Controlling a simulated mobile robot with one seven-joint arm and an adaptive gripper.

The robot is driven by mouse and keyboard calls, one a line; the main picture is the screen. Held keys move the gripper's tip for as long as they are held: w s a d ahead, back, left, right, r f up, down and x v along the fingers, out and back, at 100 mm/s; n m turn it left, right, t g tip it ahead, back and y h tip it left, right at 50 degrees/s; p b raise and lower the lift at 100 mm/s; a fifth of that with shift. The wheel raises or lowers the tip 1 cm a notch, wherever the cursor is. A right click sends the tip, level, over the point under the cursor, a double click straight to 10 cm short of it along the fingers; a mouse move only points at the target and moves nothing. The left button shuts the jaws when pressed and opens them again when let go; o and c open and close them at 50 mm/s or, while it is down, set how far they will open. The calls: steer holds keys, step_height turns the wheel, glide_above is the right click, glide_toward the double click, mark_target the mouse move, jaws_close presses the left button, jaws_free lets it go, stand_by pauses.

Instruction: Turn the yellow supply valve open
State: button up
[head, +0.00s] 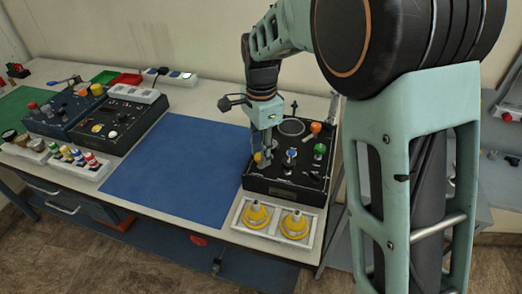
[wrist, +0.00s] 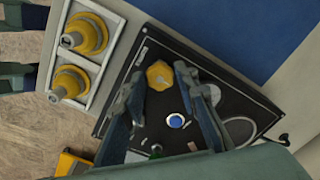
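The yellow supply valve (wrist: 159,75) is a lobed knob on the black trainer panel (wrist: 150,50). In the head view the valve (head: 258,157) shows at the panel's left side, partly hidden by my gripper (head: 266,150). In the wrist view my gripper (wrist: 158,72) is open, with one fingertip on each side of the valve. A gap shows between the valve and each finger. I cannot tell how far down the fingertips reach along the knob.
The panel also bears a blue knob (head: 291,153), a green knob (head: 319,149), an orange knob (head: 316,127) and a round gauge (head: 291,127). A white tray (head: 279,242) with two yellow fittings stands in front. A clear blue mat (head: 180,165) lies left.

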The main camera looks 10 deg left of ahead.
jaws_close()
steer(key=shift+n, duration=0.4)
steer(key=n+p, duration=0.1)
steer(key=n, duration=0.3)
steer(key=shift+r+n, duration=0.1)
steer(key=shift+n, duration=0.2)
steer(key=n+p, duration=0.1)
steer(key=n, duration=0.5)
steer(key=n+p, duration=0.1)
steer(key=n, duration=0.5)
steer(key=shift+n, duration=0.4)
steer(key=n+p, duration=0.1)
steer(key=n, duration=0.4)
steer(key=shift+n, duration=0.3)
